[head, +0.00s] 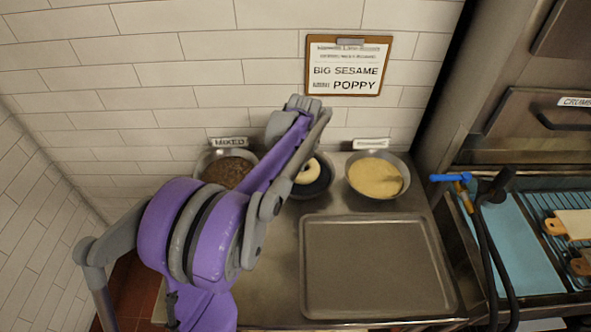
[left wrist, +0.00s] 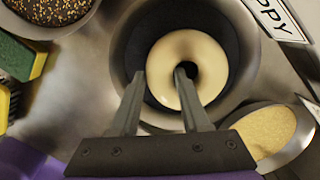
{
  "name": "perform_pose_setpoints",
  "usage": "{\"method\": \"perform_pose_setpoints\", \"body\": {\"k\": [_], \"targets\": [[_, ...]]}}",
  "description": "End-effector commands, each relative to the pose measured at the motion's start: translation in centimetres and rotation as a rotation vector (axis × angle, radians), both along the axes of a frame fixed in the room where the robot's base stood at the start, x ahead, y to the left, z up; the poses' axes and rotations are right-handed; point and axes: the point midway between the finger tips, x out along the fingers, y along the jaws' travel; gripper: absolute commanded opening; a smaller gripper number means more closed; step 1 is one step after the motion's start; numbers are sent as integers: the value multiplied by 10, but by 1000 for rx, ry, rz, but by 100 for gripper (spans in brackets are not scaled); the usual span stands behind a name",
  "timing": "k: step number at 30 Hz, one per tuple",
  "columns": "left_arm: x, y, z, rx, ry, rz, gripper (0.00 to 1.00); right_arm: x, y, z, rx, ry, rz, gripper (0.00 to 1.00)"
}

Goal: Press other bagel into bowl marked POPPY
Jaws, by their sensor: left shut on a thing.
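The pale, ring-shaped bagel (left wrist: 190,55) is at the bowl marked POPPY (left wrist: 251,80), over its dark seeds (left wrist: 150,30). My left gripper (left wrist: 158,78) is shut on one side of the bagel, with one finger at its outer edge and the other in its hole. In the head view, the bagel (head: 309,171) shows beside my left arm, which hides part of it and the bowl (head: 333,174). I cannot tell whether the bagel touches the seeds. The bagel's top looks plain. My right gripper is not in view.
A mixed-seed bowl (head: 203,160) stands left, partly behind my arm, and a sesame-coloured bowl (head: 405,166) right. An empty metal tray (head: 375,265) lies in front. An order board (head: 347,65) reads BIG SESAME and POPPY. A green-yellow sponge (left wrist: 22,57) lies near the left bowl.

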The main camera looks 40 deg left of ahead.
Motion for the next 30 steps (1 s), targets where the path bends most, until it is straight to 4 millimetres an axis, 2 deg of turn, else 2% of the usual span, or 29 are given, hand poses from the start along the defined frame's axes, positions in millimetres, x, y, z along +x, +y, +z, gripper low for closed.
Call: {"method": "perform_pose_setpoints", "body": {"k": [30], "targets": [[0, 0, -8, 0, 0, 0, 0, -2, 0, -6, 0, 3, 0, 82]]}}
